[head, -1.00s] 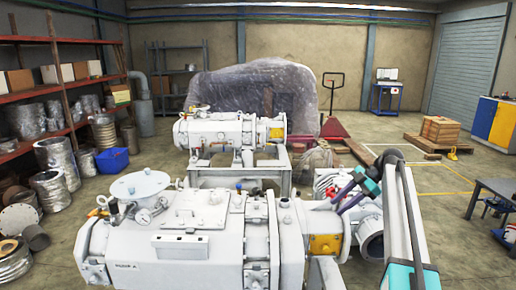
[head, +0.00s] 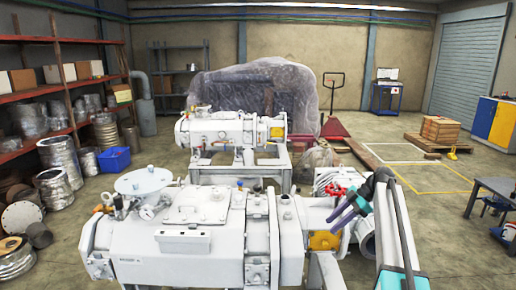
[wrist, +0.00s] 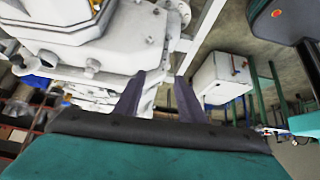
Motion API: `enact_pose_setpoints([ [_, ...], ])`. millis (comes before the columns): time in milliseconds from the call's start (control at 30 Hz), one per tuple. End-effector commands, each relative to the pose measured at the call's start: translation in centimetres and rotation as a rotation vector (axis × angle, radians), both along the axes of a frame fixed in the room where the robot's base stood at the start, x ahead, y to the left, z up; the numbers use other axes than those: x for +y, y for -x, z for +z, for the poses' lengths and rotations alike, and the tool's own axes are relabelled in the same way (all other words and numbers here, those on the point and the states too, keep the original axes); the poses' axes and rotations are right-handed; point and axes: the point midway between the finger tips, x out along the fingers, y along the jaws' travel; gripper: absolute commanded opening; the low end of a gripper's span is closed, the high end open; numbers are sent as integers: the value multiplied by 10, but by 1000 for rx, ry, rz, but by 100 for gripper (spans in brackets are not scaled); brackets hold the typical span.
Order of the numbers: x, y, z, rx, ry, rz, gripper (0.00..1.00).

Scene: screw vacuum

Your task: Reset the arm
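My gripper (head: 341,220) is at the right end of the large white vacuum pump (head: 190,243) in the head view, with its dark purple fingers pointing down and left. In the wrist view the two fingers of my gripper (wrist: 159,82) stand apart with nothing held between them. White machine parts (wrist: 95,50) show beyond the fingertips. A red part like a handwheel (head: 336,191) is close beside the fingers in the head view. I cannot tell whether the fingers touch anything.
A second white pump (head: 222,130) on a frame stands behind. Shelving (head: 55,88) and metal ducts (head: 60,155) are at the left. A dark table (head: 497,190) is at the right edge. Open floor (head: 440,215) lies between the pumps and that table.

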Motion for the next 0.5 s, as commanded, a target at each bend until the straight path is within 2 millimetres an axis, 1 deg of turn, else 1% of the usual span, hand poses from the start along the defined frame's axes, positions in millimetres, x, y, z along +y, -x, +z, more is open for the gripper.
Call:
enact_pose_setpoints([
  [33,5,5,-13,22,5,-15,37],
  [167,15,17,-48,94,24,-77,37],
  [267,26,30,-83,165,46,-140,37],
  [300,31,37,-99,199,58,-166,37],
  [367,38,47,-121,245,75,-210,37],
  [500,53,73,-170,348,121,-306,37],
])
